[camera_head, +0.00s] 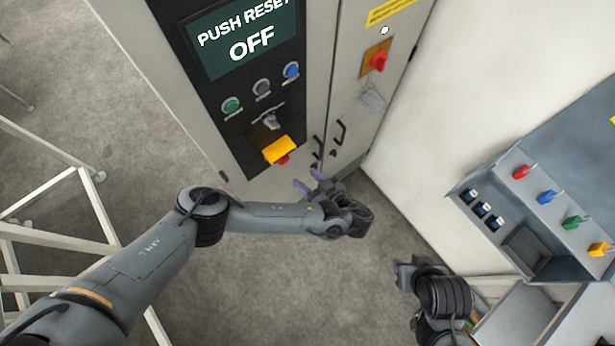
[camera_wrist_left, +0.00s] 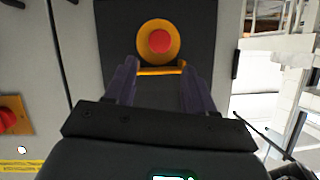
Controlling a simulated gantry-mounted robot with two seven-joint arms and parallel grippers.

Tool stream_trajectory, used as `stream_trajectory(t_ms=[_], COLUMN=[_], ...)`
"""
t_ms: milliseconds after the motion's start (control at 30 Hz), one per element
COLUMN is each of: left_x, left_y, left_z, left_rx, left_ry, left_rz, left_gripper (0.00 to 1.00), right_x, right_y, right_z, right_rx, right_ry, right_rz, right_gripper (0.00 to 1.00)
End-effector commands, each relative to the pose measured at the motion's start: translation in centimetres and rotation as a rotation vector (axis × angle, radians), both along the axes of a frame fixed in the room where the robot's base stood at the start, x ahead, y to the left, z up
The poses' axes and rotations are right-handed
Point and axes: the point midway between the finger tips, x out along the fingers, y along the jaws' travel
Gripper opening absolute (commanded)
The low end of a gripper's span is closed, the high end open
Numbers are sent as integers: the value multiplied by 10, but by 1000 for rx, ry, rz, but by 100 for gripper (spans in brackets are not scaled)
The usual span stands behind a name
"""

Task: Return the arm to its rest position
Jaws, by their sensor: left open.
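My left arm (camera_head: 150,255) reaches in from the left toward the control cabinet. Its gripper (camera_head: 311,181) is open and empty, with purple fingers, just right of and below the yellow cover (camera_head: 279,149) on the panel. In the left wrist view, the spread fingers (camera_wrist_left: 160,85) frame the space below a red button (camera_wrist_left: 160,41) in a yellow ring. Nothing is between the fingertips except the view of the panel and the yellow edge behind. My right gripper (camera_head: 400,268) shows partly at the lower right; its jaw opening is unclear.
The cabinet's display (camera_head: 248,38) reads "PUSH RESET OFF". Green, grey and blue buttons (camera_head: 262,87) sit below it. A red switch (camera_head: 378,61) and black door handles (camera_head: 340,132) are to the right. A bench with coloured switches (camera_head: 547,197) stands far right. White frame (camera_head: 60,190) rails stand left.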

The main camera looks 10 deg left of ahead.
Motion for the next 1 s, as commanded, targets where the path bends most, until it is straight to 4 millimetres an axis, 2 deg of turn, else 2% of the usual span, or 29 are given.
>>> stream_trajectory(t_ms=[300,367,467,567,633,733,800,900,1000], left_x=[-3,-9,-31,-70,-109,-173,-216,-265,-298], left_y=[0,0,1,2,-1,-15,-28,-46,-58], left_z=[-3,-9,-28,-58,-81,-104,-111,-111,-103], left_rx=[1,0,2,-8,-43,-146,-240,-392,-547], left_ry=[7,21,66,147,232,375,473,607,742], left_rz=[-1,-1,0,14,46,111,168,247,302], left_gripper=[54,54,54,54,54,54,54,54,54], right_x=[0,0,0,0,0,0,0,0,0], right_y=[0,0,0,0,-1,-1,-2,-2,-2], right_z=[0,0,0,0,0,0,0,-1,-1], right_rx=[1,1,0,-2,-4,-7,-8,-9,-9], right_ry=[0,0,0,0,-1,0,0,1,1], right_rz=[-1,-1,0,2,3,5,6,5,5], right_gripper=[43,43,43,43,43,43,43,43,43])
